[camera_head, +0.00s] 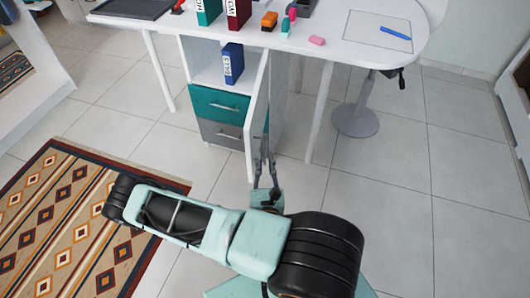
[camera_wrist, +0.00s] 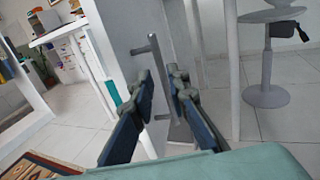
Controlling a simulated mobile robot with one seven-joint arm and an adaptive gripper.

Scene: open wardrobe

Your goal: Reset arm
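My arm reaches toward the desk in the head view, and my gripper (camera_head: 265,161) is at the open white cabinet door (camera_head: 256,112). In the wrist view my gripper (camera_wrist: 161,80) has its two dark fingers apart, with nothing clearly clamped between them. The door's grey bar handle (camera_wrist: 155,58) appears between and just beyond the fingertips. I cannot tell whether either finger touches it.
The white desk (camera_head: 340,52) carries binders and small items. Its cabinet has a blue binder (camera_head: 232,63) on the shelf above a teal drawer (camera_head: 220,103) and a grey drawer. A stool base (camera_head: 355,121) stands right. A patterned rug (camera_head: 75,215) lies left; tiled floor is clear at right.

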